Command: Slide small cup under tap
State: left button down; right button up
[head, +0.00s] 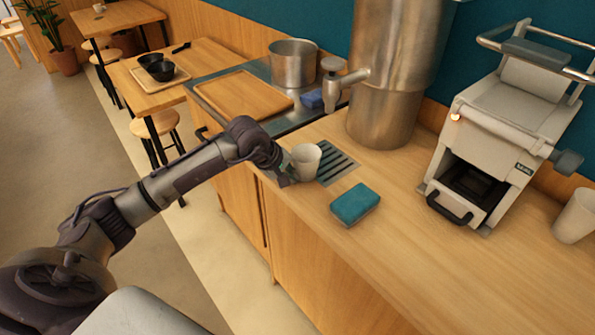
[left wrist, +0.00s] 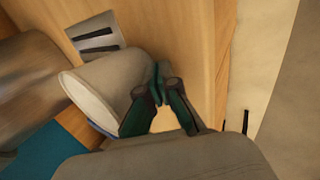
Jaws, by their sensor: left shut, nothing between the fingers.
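A small pale cup (head: 306,161) stands upright on the wooden counter, at the left edge of a dark slotted drip grate (head: 336,165). The tap (head: 338,88) sticks out from a tall metal urn (head: 382,113) above and behind the cup. My left gripper (head: 286,178) is shut and empty, low at the cup's near left side. In the left wrist view the cup (left wrist: 108,92) lies close beside the shut fingers (left wrist: 158,84); I cannot tell whether they touch it. Part of the grate (left wrist: 97,40) shows there too. My right gripper is not in view.
A teal sponge (head: 354,204) lies on the counter in front of the grate. A grey machine (head: 505,140) and another cup (head: 575,217) stand at the right. A metal pot (head: 293,64) and wooden board (head: 243,95) are at the back left.

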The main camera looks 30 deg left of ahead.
aim_at(302, 168)
pick_arm(q)
jog(key=shift+w+d+b, duration=0.45)
jog(key=shift+w+b, duration=0.05)
jog(key=shift+w, duration=0.6)
jog(key=shift+w+d+b, duration=0.4)
jog(key=shift+w+b, duration=0.15)
jog(key=shift+w, duration=0.6)
jog(key=shift+w+d+b, duration=0.45)
jog(key=shift+w+b, duration=0.05)
jog(key=shift+w, duration=0.6)
jog(key=shift+s, duration=0.1)
jog(key=shift+s+a, duration=0.3)
jog(key=shift+s, duration=0.4)
jog(key=shift+s+a, duration=0.3)
jog(key=shift+s, duration=0.4)
notch_tip(302, 168, up, 10)
jog(key=p, duration=0.5)
jog(key=shift+d, duration=0.1)
